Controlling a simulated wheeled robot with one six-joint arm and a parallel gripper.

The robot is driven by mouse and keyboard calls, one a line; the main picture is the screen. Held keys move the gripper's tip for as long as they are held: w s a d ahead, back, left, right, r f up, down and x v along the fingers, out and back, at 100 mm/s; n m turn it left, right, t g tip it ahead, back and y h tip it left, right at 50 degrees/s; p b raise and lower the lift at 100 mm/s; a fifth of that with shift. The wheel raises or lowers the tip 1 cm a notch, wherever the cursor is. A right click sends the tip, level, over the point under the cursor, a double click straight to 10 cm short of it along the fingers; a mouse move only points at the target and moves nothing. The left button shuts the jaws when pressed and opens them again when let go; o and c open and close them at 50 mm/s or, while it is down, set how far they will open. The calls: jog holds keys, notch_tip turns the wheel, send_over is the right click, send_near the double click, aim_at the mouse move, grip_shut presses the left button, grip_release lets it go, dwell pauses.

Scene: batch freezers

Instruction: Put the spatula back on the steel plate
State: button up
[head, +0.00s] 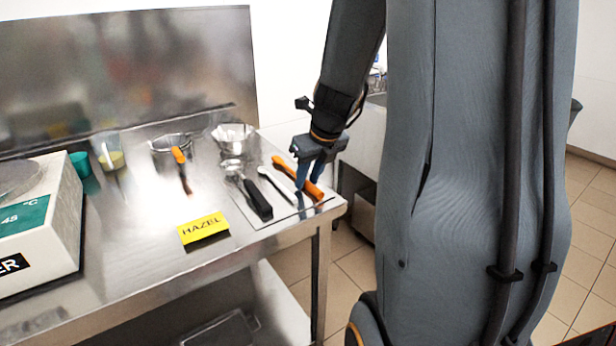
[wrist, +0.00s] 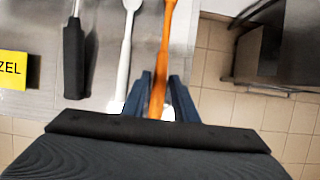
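The spatula (head: 283,168) has an orange handle and is at the right end of the steel table. It also shows in the wrist view (wrist: 163,45), running upward out of the picture. My gripper (head: 309,186) points down at it, with its blue fingers on either side of the handle. In the wrist view the fingers (wrist: 161,80) are close beside the handle; whether they press on it is unclear. The thin steel plate (head: 284,218) lies under the tools at the table's right end. The spatula is over or on this plate; contact cannot be told.
A black-handled scoop (head: 257,199) and a slim pale tool (head: 272,184) lie left of the spatula. The table's right edge is close.

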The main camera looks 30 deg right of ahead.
jog(key=shift+o, duration=0.4)
jog(key=shift+r, duration=0.1)
jog(key=shift+r, duration=0.2)
jog(key=p+v, duration=0.1)
jog(key=v, duration=1.1)
jog(key=s+a+f+n, duration=0.1)
jog(key=a+f+n, duration=0.1)
jog(key=n, duration=0.3)
jog(key=s+a+f+n+g, duration=0.1)
jog(key=s+a+f+n, duration=0.1)
jog(key=a+n, duration=0.3)
jog(key=s+a+f+n+g, duration=0.1)
jog(key=a+f+n, duration=0.2)
jog(key=n, duration=0.4)
jog(key=shift+s+a+f, duration=0.3)
jog(key=shift+a+f, duration=0.1)
jog(key=shift+f, duration=0.1)
jog(key=s+a+f+n+g, duration=0.2)
jog(key=s+a+f+n, duration=0.4)
jog(key=n, duration=1.2)
jog(key=shift+s+a+n, duration=0.3)
jog(key=shift+s+a, duration=0.3)
jog(key=shift+s, duration=0.2)
